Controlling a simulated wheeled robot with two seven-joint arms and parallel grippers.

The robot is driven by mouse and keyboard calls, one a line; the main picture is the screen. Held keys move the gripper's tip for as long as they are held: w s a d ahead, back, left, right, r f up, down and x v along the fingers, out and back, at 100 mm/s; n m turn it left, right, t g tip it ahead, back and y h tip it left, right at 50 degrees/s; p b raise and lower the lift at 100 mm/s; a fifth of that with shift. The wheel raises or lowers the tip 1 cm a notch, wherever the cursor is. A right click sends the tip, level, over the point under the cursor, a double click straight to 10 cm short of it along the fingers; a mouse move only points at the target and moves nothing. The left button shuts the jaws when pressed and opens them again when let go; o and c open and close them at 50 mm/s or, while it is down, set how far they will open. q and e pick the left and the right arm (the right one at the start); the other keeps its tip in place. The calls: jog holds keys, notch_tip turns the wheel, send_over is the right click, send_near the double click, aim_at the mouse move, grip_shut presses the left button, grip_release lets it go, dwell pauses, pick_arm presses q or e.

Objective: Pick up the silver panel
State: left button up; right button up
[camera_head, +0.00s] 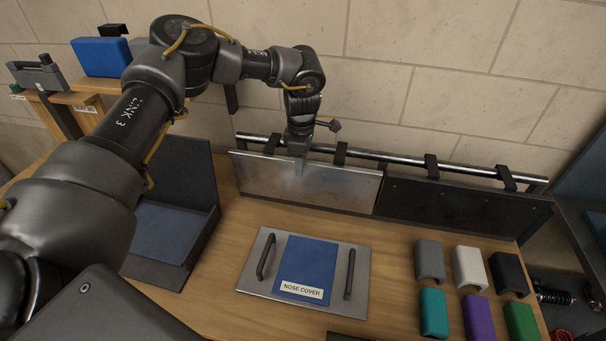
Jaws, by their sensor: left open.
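The silver panel (335,187) hangs from a metal rail at the back of the wooden bench, to the left of a black panel (440,208). My left gripper (299,168) points down at the top edge of the silver panel, left of its middle. It is open, and its fingers overlap the panel's upper part in this view. Whether a finger touches the panel cannot be told. My right gripper is not in view.
The rail (390,158) runs above both panels with black clamps. A nose cover plate (305,272) with two handles lies in front. Several coloured blocks, one purple (478,317), lie at right. An open dark case (170,225) stands at left.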

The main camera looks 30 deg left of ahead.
pick_arm(q)
jog(key=shift+f, duration=0.3)
jog(key=shift+d, duration=0.1)
jog(key=shift+c, duration=0.4)
grip_shut()
jog(key=shift+r, duration=0.1)
dwell(0.6)
